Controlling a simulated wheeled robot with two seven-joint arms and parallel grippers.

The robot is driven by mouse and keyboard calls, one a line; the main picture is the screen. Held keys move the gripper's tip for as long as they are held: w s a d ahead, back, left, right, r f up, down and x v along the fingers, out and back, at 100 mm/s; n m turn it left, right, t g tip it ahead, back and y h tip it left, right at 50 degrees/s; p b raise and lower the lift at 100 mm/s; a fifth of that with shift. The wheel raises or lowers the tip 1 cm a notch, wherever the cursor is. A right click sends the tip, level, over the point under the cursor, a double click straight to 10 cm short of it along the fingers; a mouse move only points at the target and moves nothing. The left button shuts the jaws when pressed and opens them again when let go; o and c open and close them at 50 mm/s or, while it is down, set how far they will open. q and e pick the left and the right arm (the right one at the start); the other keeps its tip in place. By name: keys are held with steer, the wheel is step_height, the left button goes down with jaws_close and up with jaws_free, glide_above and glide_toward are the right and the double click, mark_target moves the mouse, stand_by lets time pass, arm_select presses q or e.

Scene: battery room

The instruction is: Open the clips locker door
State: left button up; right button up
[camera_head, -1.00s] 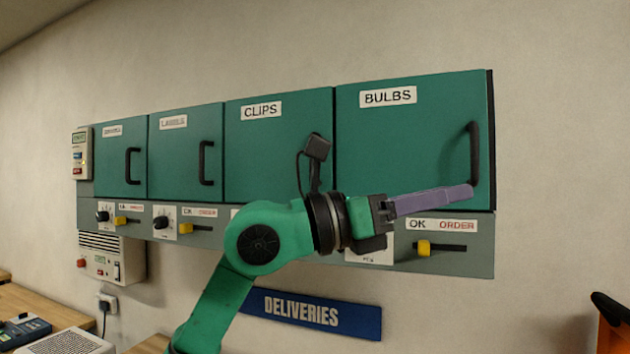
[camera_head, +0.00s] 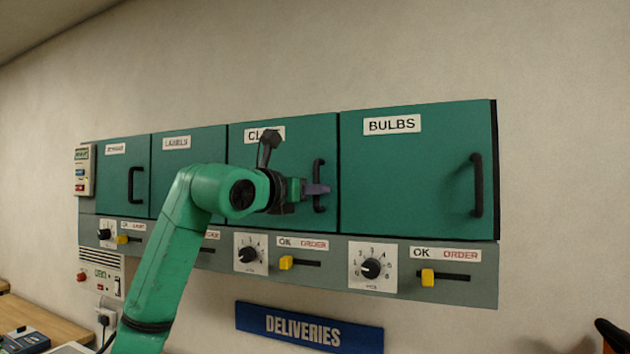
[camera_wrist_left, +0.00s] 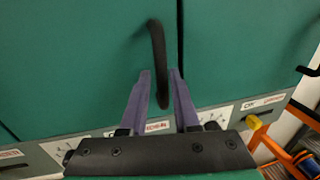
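The clips locker door (camera_head: 300,140) is a green panel, shut flush, with a black vertical bar handle (camera_head: 319,170) at its right edge. Its label is partly hidden by my left wrist. My left gripper (camera_head: 318,189) is at the lower part of this handle. In the left wrist view, the purple fingers (camera_wrist_left: 160,85) stand apart, with the lower end of the black handle (camera_wrist_left: 157,50) showing between them. I cannot tell whether either finger touches the handle.
The shut bulbs door (camera_head: 415,170) is to the right, the labels door (camera_head: 180,160) to the left. Below runs a panel with dials (camera_head: 371,268) and yellow sliders (camera_head: 428,277). A blue deliveries sign (camera_head: 310,327) hangs lower.

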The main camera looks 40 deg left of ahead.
arm_select(q)
steer(key=shift+w+d, duration=0.15)
steer(key=shift+w, duration=0.35)
steer(key=shift+s, duration=0.1)
jaws_close()
stand_by(1.0)
